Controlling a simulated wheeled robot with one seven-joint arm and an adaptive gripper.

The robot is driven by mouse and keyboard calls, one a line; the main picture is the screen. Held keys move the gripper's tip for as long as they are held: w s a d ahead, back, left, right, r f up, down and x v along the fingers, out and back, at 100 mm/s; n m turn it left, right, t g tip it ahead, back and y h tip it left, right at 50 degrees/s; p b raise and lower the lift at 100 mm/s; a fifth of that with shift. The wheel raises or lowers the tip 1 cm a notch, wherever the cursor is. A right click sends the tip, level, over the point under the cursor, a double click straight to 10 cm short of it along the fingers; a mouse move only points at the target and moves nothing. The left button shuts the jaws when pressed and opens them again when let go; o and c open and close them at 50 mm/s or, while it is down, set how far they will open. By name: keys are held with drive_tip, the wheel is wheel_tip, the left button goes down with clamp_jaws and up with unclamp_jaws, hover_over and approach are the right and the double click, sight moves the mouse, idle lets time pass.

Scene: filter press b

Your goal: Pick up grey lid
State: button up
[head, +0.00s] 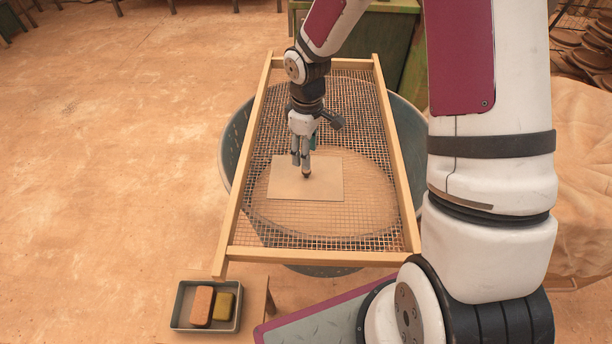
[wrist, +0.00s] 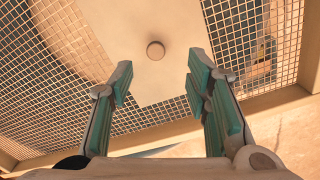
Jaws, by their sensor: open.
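The grey lid looks like a flat beige-grey rectangular plate (head: 325,181) lying on the wire mesh of a wooden-framed screen. In the wrist view the plate (wrist: 182,78) has a small round brown knob (wrist: 155,50) near its middle. My gripper (head: 302,172) points down over the left part of the plate, close above it. In the wrist view my gripper (wrist: 158,90) is open, with green-padded fingers apart and nothing between them. The knob lies ahead of the fingertips, between their lines. In the head view the fingers hide the knob, and the exact height gap cannot be told.
The screen's wooden frame (head: 246,172) rests across a large round tub (head: 408,135). A tray (head: 176,324) with an orange block (head: 202,306) and a yellow block (head: 223,306) stands at the lower left. The floor at left is clear.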

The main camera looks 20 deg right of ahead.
sight(306, 174)
drive_tip(key=f, duration=0.8)
drive_tip(key=shift+w+d+f, duration=0.1)
drive_tip(key=shift+w+f, duration=0.2)
clamp_jaws()
